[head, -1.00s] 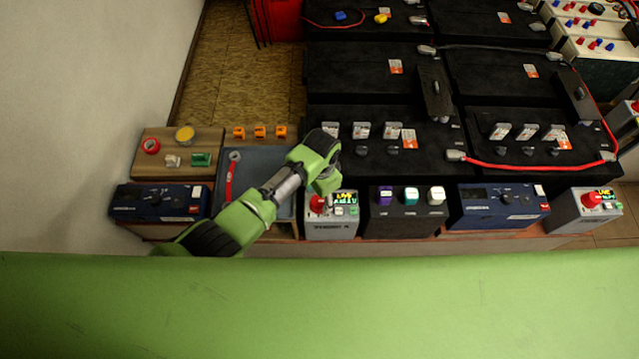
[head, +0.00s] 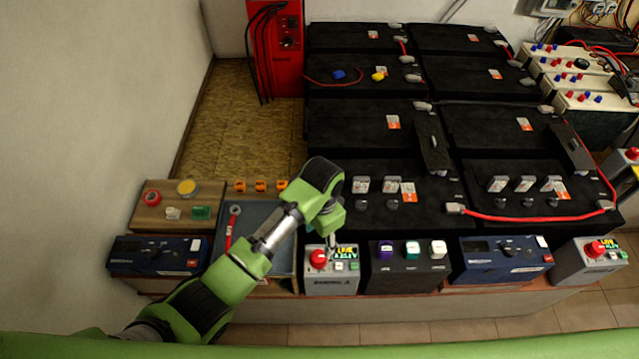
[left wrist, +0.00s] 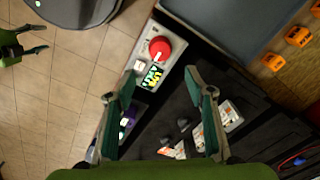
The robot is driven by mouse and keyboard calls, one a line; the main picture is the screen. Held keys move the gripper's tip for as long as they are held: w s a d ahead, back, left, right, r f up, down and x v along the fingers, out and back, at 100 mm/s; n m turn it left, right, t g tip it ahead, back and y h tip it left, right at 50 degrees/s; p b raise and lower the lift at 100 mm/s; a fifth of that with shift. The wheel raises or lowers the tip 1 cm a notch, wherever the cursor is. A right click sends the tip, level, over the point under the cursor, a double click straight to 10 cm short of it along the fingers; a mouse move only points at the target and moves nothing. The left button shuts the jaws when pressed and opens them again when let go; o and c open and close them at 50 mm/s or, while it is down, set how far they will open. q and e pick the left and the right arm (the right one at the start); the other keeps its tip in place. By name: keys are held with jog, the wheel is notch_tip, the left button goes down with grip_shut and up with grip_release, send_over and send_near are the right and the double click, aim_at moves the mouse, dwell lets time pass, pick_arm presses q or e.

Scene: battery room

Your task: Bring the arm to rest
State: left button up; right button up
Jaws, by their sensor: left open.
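My left arm, green and black, reaches in from the lower left in the head view. My left gripper (head: 333,240) is by the grey box with a red button (head: 319,260), close to its lit display; I cannot tell if it touches. In the left wrist view my left gripper (left wrist: 160,74) has its two fingers wide apart with nothing between them. The red button (left wrist: 160,48) and lit display (left wrist: 152,76) show beyond the fingers. My right gripper (left wrist: 40,40) shows at the upper left of the left wrist view, fingers apart and empty, over the tiled floor.
Large black batteries (head: 370,125) fill the middle. A dark box with coloured switches (head: 407,280) stands right of the grey box. A blue-grey tray (head: 262,225) and wooden board (head: 150,217) with small parts lie left. Tiled floor (head: 400,328) is clear in front.

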pick_arm(q)
jog(key=s+a+f+n+h, duration=0.1)
jog(key=s+a+n+h, duration=0.1)
jog(key=s+a+n, duration=0.45)
jog(key=s+a+r+n+t+y, duration=0.1)
jog(key=s+a+r+t, duration=0.1)
jog(key=s+a+r, duration=0.35)
jog(key=s+a+r+n+t+y, duration=0.1)
jog(key=s+a+r+n, duration=0.1)
jog(key=s+a, duration=0.65)
notch_tip(320, 180, down, 30)
jog(key=s+g+b, duration=0.1)
jog(key=s+b, duration=0.1)
jog(key=b, duration=0.1)
jog(key=s+a+f+g+b, duration=0.1)
jog(key=s+a+f, duration=0.2)
jog(key=s+f, duration=1.3)
jog(key=shift+s+a+f+m, duration=0.15)
jog(key=shift+a+f+m, duration=0.05)
jog(key=shift+f+m, duration=0.3)
